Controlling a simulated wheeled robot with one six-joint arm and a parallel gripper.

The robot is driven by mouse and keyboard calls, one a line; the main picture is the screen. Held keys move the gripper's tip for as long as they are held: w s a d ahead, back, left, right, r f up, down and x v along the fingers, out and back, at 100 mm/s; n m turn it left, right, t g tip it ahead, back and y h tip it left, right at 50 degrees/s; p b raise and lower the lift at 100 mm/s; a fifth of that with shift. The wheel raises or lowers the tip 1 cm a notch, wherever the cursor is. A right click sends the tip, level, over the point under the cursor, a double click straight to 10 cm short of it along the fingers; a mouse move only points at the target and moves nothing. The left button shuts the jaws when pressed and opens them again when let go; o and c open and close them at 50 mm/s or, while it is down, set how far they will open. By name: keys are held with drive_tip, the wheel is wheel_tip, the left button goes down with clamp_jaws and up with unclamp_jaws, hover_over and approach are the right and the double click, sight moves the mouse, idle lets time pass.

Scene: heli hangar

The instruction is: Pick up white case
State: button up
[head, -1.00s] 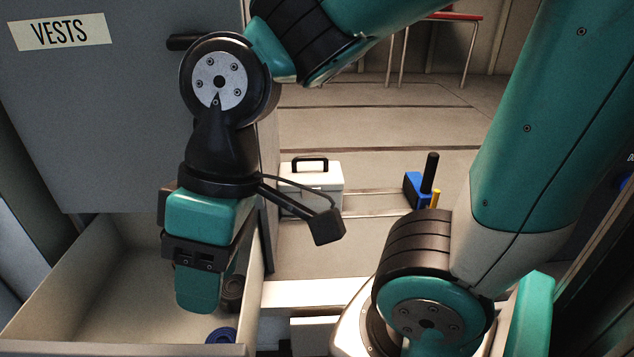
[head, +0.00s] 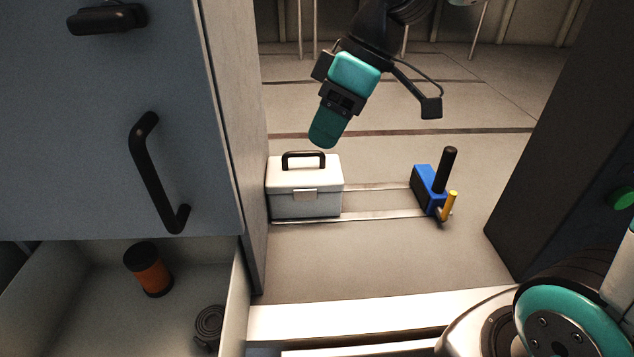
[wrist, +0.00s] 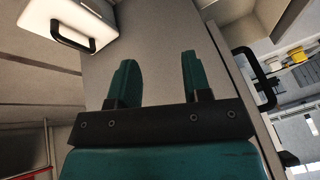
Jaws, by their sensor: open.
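The white case (head: 305,193) stands upright on the floor in the head view, with a black handle on its lid and a light latch on its front. It is just right of the grey cabinet's side. In the wrist view the white case (wrist: 72,30) shows at the upper left, cut by the frame edge, with its dark handle. My gripper (head: 325,135) is above the case and slightly to its right in the head view, apart from it. In the wrist view my gripper (wrist: 160,75) has two teal fingers spread with nothing between them.
A grey cabinet (head: 110,130) stands at the left. Its open drawer (head: 110,310) holds an orange-and-black can (head: 148,270) and a dark coil (head: 209,325). A blue block with black and yellow handles (head: 428,190) is right of the case. A dark cabinet (head: 560,150) stands at right.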

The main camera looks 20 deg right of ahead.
drive_tip(key=w+d+n+t, duration=0.1)
drive_tip(key=w+d+n, duration=0.3)
drive_tip(key=w+d, duration=0.75)
drive_tip(key=p, duration=0.3)
approach(303, 153)
drive_tip(key=shift+y, duration=0.3)
drive_tip(key=f, duration=0.2)
drive_tip(key=a+f, duration=0.1)
drive_tip(key=f, duration=0.1)
drive_tip(key=shift+w+a+f, duration=0.1)
drive_tip(key=shift+a+f, duration=0.1)
drive_tip(key=shift+f, duration=0.2)
drive_tip(key=shift+w+p+x, duration=0.2)
drive_tip(key=shift+p+x, duration=0.55)
drive_tip(key=shift+x, duration=0.6)
drive_tip(key=shift+w+p+x, duration=0.2)
drive_tip(key=shift+p+x, duration=0.55)
drive_tip(key=shift+x, duration=0.6)
drive_tip(key=shift+a+r, duration=0.1)
clamp_jaws()
drive_tip(key=shift+w+r, duration=0.1)
